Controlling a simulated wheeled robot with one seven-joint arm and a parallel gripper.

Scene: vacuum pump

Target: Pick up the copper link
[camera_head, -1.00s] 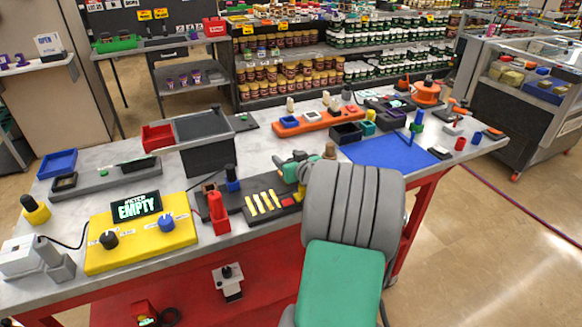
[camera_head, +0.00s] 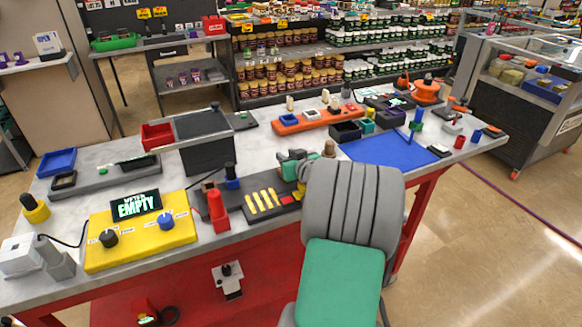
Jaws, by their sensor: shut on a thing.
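My gripper (camera_head: 297,168) shows only in part beyond my grey wrist, low over the right end of a black tray (camera_head: 277,213). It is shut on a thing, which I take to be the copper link. Its fingertips and what they hold are mostly hidden, so I cannot tell how the link sits in them. The tray holds several yellow strips (camera_head: 262,200) and a small red piece (camera_head: 289,199). I cannot make out the copper link elsewhere on the bench.
A red lever (camera_head: 218,211) and a blue-based lever (camera_head: 232,178) stand left of the tray. A yellow meter box (camera_head: 140,240) reads EMPTY at front left. A dark bin (camera_head: 207,152) stands behind.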

